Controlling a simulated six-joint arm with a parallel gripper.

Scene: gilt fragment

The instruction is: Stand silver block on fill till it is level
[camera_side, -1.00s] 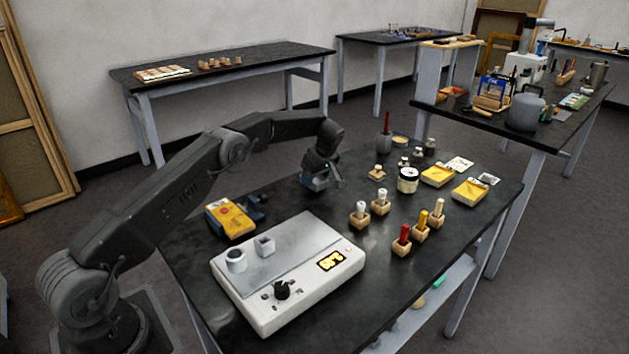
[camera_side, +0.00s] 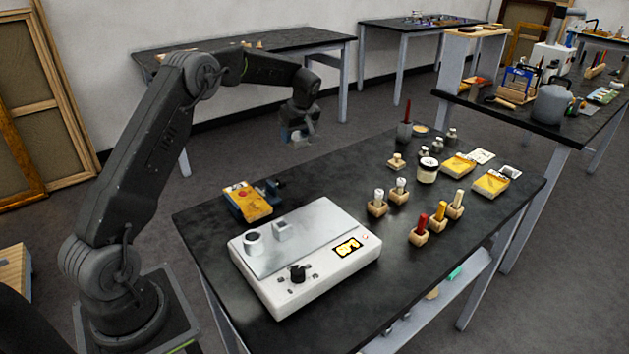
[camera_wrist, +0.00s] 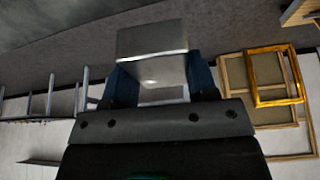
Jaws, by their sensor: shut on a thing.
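My gripper (camera_side: 298,137) is raised in the air beyond the far left edge of the black worktable. In the wrist view, its blue fingers (camera_wrist: 160,82) are shut on the silver block (camera_wrist: 152,40), a smooth grey metal block held between them. In the side view the block is small and mostly hidden by the gripper. A yellow-gold piece with a reddish spot (camera_side: 248,203), perhaps the gilt fragment, lies at the table's left end beside a dark blue clamp-like item (camera_side: 272,190). I cannot make out the fill.
A white hotplate box (camera_side: 330,283) with a knob and lit display carries a white ring cup (camera_side: 254,243) and a small square cup (camera_side: 282,230). Several tools in wooden holders, jars and yellow packets crowd the right half. The table's far left strip is clear.

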